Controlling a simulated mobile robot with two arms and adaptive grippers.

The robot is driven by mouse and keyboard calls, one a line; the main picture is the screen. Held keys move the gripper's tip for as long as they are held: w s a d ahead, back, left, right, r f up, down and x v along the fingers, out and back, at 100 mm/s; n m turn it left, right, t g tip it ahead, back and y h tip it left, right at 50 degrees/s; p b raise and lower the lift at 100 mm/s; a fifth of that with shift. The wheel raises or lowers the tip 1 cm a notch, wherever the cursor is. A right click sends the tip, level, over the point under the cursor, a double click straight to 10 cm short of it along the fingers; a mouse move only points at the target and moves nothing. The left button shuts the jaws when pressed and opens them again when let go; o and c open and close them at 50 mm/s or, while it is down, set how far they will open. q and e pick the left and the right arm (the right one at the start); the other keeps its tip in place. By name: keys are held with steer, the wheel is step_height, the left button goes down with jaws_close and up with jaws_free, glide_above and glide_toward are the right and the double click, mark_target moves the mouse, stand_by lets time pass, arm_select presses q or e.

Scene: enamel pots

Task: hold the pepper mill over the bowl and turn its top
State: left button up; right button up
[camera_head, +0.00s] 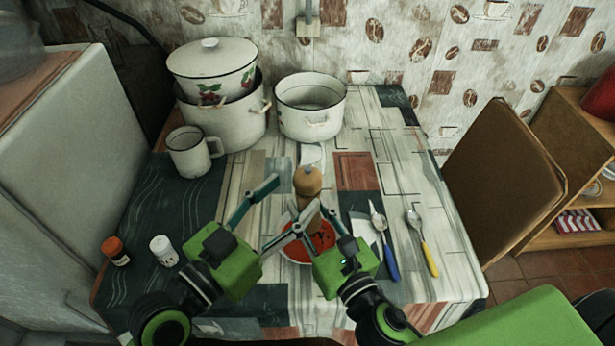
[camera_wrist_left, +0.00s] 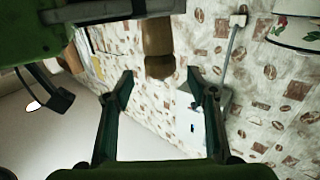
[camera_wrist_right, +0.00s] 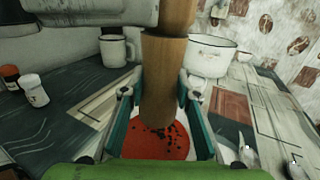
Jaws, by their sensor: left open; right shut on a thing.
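The wooden pepper mill (camera_head: 308,182) stands roughly upright over the bowl (camera_head: 286,254). The bowl is pale-rimmed and holds red contents with dark specks. My right gripper (camera_head: 312,218) is shut on the mill's body, which shows between its fingers in the right wrist view (camera_wrist_right: 163,80). My left gripper (camera_head: 272,212) is open beside the mill's upper part, on its left. In the left wrist view the mill's rounded top (camera_wrist_left: 159,68) lies between and beyond the open fingers, with no contact visible. The arms and mill hide part of the bowl.
A white mug (camera_head: 188,152), stacked enamel pots (camera_head: 222,120) and an open pot (camera_head: 311,108) stand at the back. A red-capped jar (camera_head: 115,252) and a white shaker (camera_head: 163,250) stand at left. Blue-handled (camera_head: 388,258) and yellow-handled (camera_head: 428,255) spoons lie at right.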

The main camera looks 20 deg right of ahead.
mark_target(298, 188)
arm_select(q)
steer(key=x, duration=0.6)
steer(key=shift+a, duration=0.1)
steer(key=c, duration=1.1)
